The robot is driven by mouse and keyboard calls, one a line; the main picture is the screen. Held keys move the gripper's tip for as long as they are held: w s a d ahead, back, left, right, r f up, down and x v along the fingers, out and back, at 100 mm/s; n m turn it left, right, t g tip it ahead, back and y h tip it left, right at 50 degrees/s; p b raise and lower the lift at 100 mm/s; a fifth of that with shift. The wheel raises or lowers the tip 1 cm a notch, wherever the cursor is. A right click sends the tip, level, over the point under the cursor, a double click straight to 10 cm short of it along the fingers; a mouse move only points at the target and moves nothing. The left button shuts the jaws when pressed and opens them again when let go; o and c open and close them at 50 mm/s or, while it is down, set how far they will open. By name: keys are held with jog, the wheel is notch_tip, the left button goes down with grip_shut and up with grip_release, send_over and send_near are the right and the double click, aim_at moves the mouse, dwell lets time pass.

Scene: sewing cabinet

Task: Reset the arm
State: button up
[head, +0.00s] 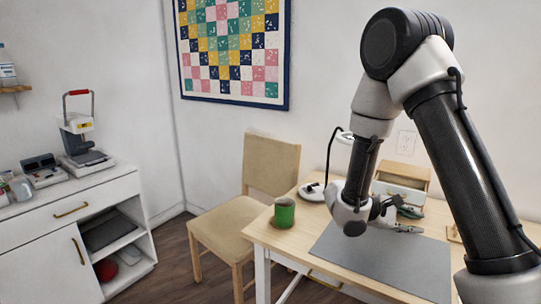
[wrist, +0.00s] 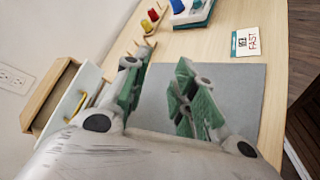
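My arm reaches in from the right in the head view and bends down over the wooden table (head: 272,237). My gripper (head: 411,219) is low above the grey mat (head: 345,255), pointing right in that view. In the wrist view my gripper (wrist: 164,72) has its two green-padded fingers apart, with bare grey mat (wrist: 240,90) showing between them. Nothing is seen between the fingers. The exact height of the fingertips above the mat is hard to tell.
A chair (head: 222,229) stands left.

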jog(key=s+a+r+m+g+y, duration=0.1)
jog(key=s+r+m+g+y, duration=0.1)
jog(key=s+r+y, duration=0.35)
jog(key=s+r+m+g+y, duration=0.2)
jog(key=s+m+y, duration=0.1)
jog(key=s, duration=0.6)
jog(key=s+a+r+m+t+y, duration=0.1)
jog(key=s+r+m+t+y, duration=0.1)
jog(key=r, duration=0.4)
jog(key=s+a+r+m+t+y, duration=0.2)
jog(key=s+r+t+y, duration=0.1)
jog(key=s+r+t, duration=0.2)
jog(key=shift+s+a+r, duration=0.15)
jog(key=shift+a+r, duration=0.15)
jog(key=shift+r, duration=0.05)
